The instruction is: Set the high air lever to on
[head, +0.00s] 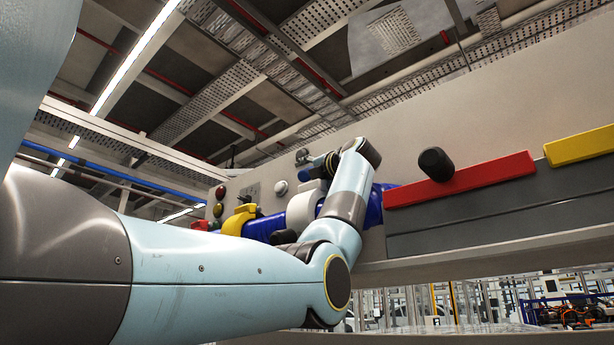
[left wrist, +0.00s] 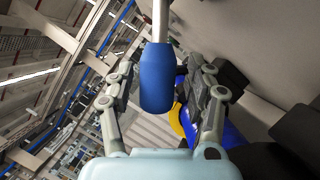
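A lever with a blue handle (left wrist: 157,78) on a metal rod shows in the left wrist view, the rod running up out of the frame. My left gripper (left wrist: 166,76) is open, with one finger on each side of the handle and a visible gap on both sides. In the head view my left arm reaches across to the wall panel. The left gripper (head: 328,161) is small there, beside the blue handle (head: 316,162), and partly hidden by my wrist. I cannot read any label or tell the lever's setting. My right gripper is not in view.
The light panel (head: 480,115) carries a red bar (head: 490,178), a yellow bar (head: 580,147) and a black knob (head: 436,164). A yellow part (head: 238,221) and small red and green buttons (head: 219,200) sit left of my wrist. Blue pipework (head: 375,205) runs behind my forearm.

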